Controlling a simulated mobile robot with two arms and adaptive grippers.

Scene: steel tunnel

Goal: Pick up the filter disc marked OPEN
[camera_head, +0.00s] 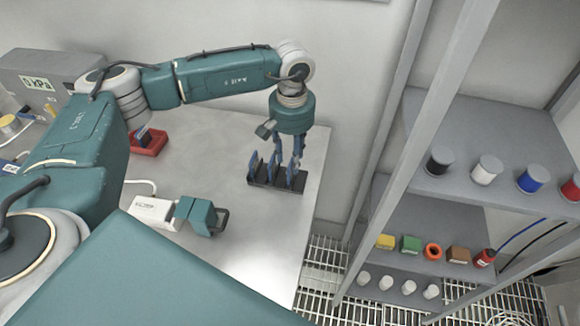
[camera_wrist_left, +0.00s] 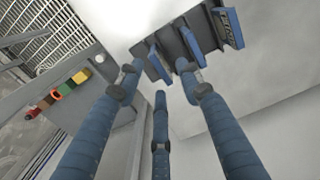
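A dark rack (camera_head: 262,183) stands near the table's right edge and holds several upright blue filter discs (camera_head: 253,164). In the left wrist view the rack (camera_wrist_left: 206,22) is at the top. One disc there (camera_wrist_left: 229,27) has a light label that I cannot read, so I cannot tell which is marked OPEN. My left gripper (camera_head: 289,165) points down over the rack. Its three blue fingers (camera_wrist_left: 160,72) are spread, with a disc (camera_wrist_left: 158,65) close to the gap between the tips; contact is not clear. My right gripper does not show.
A red tray (camera_head: 150,147) with a dark-blue item lies left of the rack. A white and teal device (camera_head: 180,213) lies nearer. Shelves (camera_head: 458,190) with coloured caps and blocks stand to the right, behind a metal post. Bare tabletop lies between device and rack.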

